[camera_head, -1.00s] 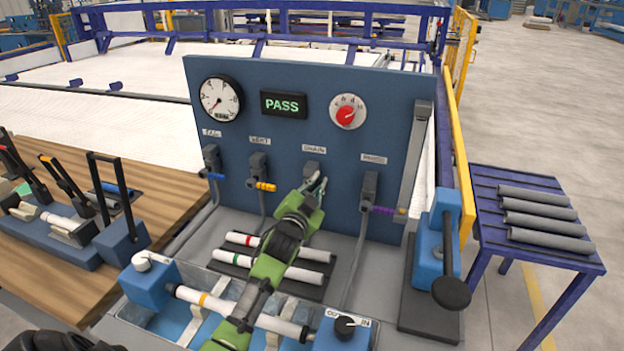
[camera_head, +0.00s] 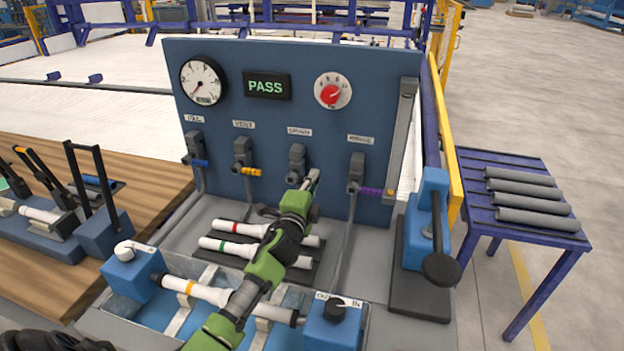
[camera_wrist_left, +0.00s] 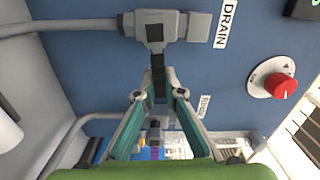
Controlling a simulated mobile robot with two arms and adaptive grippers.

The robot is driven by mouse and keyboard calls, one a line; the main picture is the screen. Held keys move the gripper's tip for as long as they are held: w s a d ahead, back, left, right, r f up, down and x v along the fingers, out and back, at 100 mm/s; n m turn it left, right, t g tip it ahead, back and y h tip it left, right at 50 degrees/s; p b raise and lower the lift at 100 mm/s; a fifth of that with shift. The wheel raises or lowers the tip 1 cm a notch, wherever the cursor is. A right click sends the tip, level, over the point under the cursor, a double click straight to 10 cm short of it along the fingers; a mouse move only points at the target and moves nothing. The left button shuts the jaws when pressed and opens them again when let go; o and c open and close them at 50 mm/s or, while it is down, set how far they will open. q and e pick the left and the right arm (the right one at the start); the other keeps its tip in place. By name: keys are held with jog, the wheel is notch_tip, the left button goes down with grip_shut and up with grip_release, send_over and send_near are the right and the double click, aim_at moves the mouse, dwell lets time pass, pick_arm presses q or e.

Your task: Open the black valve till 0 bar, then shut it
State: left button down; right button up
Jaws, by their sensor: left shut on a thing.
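The black valve is the one under the DRAIN label, with a grey body (camera_head: 297,158) on the blue panel, third from the left. In the left wrist view its black handle (camera_wrist_left: 158,85) sits between my fingertips. My left gripper (camera_head: 312,180) is shut on this handle; its fingertips also show in the left wrist view (camera_wrist_left: 159,92). The arm hides part of the handle in the head view. The round pressure gauge (camera_head: 203,81) is at the panel's upper left, its needle pointing to the lower left; I cannot read an exact value.
Valves with blue (camera_head: 200,163), yellow (camera_head: 251,172) and purple (camera_head: 370,190) handles flank the black one. A PASS display (camera_head: 267,86) and red knob (camera_head: 331,93) are above. White pipes (camera_head: 240,250) lie below my arm. A blue lever press (camera_head: 428,220) stands at right.

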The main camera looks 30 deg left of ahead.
pick_arm(q)
jog(key=shift+f+m, duration=0.3)
jog(key=shift+m, duration=0.2)
jog(key=c, duration=2.1)
grip_release()
jog(key=shift+f, duration=0.1)
jog(key=v, duration=1.2)
